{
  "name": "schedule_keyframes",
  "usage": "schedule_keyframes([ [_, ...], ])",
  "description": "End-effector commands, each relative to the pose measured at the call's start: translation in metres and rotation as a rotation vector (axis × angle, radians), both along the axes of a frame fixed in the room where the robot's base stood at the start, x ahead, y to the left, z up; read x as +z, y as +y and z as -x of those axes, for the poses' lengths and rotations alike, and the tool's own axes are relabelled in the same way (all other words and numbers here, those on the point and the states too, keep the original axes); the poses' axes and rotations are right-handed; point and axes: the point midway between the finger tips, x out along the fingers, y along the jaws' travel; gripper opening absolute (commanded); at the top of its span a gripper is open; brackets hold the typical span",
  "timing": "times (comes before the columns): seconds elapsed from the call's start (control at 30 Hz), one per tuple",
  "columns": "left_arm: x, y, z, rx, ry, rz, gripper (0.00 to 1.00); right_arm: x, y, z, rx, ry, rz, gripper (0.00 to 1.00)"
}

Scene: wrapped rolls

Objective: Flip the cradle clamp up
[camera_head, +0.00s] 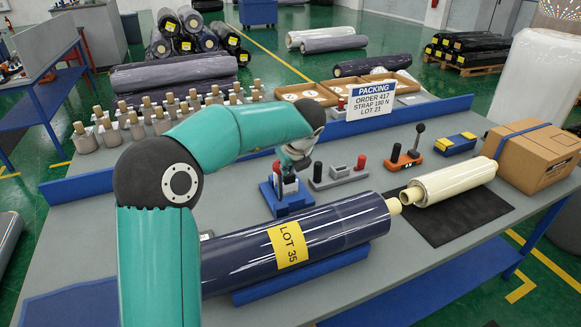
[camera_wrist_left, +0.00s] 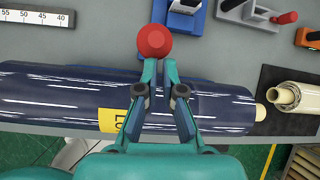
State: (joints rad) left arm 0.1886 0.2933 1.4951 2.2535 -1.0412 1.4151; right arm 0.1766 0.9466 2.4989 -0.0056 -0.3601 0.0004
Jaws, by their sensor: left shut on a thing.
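My left gripper (camera_head: 287,165) reaches down over the table behind the wrapped roll. In the left wrist view its fingertips (camera_wrist_left: 155,68) are closed together at a red ball knob (camera_wrist_left: 154,41). The knob is mostly hidden by the gripper in the head view. The lever under the knob and its joint are hidden, so I cannot tell its angle. A blue stand (camera_head: 287,200) is just below the gripper. The dark shiny roll (camera_head: 335,222) with a yellow LOT 35 label (camera_head: 289,245) lies in the blue cradle (camera_head: 300,278). My right gripper is not in view.
A grey fixture with red and black knobs (camera_head: 338,178), an orange lever block (camera_head: 403,160) and a packing sign (camera_head: 372,98) stand behind. A cream roll (camera_head: 455,181) lies on a black mat (camera_head: 440,218) at right, near a cardboard box (camera_head: 533,155).

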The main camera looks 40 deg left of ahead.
Motion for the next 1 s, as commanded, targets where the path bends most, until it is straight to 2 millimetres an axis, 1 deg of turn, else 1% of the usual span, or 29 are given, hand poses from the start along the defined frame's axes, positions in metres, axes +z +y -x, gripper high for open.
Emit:
schedule_keyframes([
  [0.03,0.018,0.018,-0.002,0.007,-0.035,-0.046,0.0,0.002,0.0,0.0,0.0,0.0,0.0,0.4],
  [0.17,0.025,0.021,-0.002,0.008,-0.034,-0.047,0.0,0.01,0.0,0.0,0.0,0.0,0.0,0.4],
  [0.27,0.034,0.022,-0.002,0.007,-0.033,-0.043,0.0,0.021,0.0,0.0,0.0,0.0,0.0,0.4],
  [0.43,0.053,0.027,-0.003,0.009,-0.027,-0.037,0.0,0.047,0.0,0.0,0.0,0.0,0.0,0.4],
  [0.5,0.064,0.031,-0.003,0.008,-0.023,-0.031,0.0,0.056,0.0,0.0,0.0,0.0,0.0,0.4],
  [0.6,0.076,0.034,-0.004,0.006,-0.016,-0.024,0.0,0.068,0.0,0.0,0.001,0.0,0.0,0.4],
  [0.63,0.076,0.036,-0.005,0.008,-0.015,-0.022,0.0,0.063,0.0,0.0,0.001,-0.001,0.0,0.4],
  [0.7,0.082,0.039,-0.004,0.011,-0.013,-0.018,0.0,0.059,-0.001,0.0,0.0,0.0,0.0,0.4],
  [0.8,0.089,0.041,-0.005,0.009,-0.009,-0.013,0.0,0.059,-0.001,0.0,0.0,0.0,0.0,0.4],
  [1.0,0.093,0.042,-0.003,0.009,-0.004,-0.009,0.0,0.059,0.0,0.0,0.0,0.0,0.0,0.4],
])
